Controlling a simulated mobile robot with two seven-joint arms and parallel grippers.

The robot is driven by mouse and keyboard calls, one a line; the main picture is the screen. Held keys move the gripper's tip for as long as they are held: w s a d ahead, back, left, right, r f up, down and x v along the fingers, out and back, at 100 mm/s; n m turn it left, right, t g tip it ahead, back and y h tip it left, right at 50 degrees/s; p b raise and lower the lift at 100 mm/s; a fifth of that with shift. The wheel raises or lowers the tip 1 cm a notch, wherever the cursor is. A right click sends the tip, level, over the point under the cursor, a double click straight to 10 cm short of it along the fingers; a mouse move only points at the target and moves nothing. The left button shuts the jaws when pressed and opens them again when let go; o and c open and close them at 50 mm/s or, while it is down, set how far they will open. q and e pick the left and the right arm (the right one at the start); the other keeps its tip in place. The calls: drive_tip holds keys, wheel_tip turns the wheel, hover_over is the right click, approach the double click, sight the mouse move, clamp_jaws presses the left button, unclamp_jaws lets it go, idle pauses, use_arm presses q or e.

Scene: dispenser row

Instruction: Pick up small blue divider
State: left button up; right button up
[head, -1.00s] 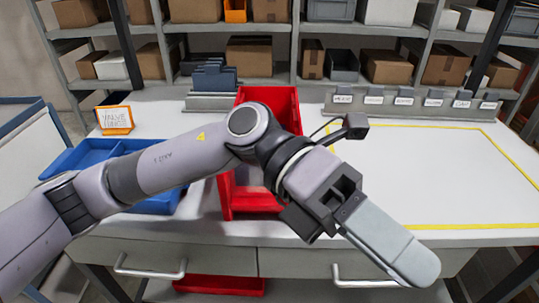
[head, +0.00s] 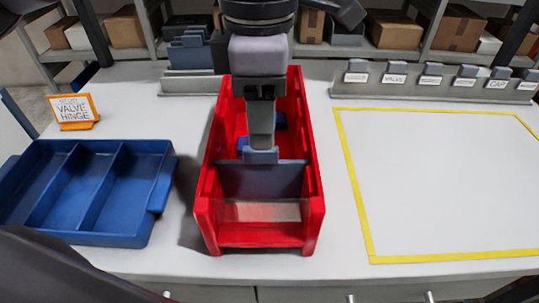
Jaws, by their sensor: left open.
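A blue-grey divider (head: 262,181) stands upright across the red bin (head: 207,212), towards its front, with a small tab at its top middle. My left gripper (head: 261,148) comes down from above over the bin, open, with its fingers pointing down. Its fingertips are at the divider's tab; I cannot tell whether they touch it. The near finger hides the far one and part of the bin's inside. A holder (head: 190,84) at the back left carries several more blue-grey dividers (head: 188,56). My right gripper is not in view.
A blue compartment tray (head: 88,238) and an orange-framed sign (head: 76,110) stand on the left. Bright blue pieces (head: 281,121) lie in the bin. A yellow-outlined area (head: 358,204) on the right is clear. A row of labelled cards (head: 393,76) stands behind it.

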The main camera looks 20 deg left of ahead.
sight(261, 161)
use_arm(q)
drive_tip(key=shift+w+a+f, duration=0.1)
drive_tip(key=shift+w+f, duration=0.05)
drive_tip(key=shift+w, duration=0.05)
drive_tip(key=f, duration=0.4)
drive_tip(key=f+p, duration=0.1)
drive_tip(key=f, duration=0.1)
drive_tip(key=shift+s+f, duration=0.3)
drive_tip(key=shift+f, duration=0.1)
clamp_jaws()
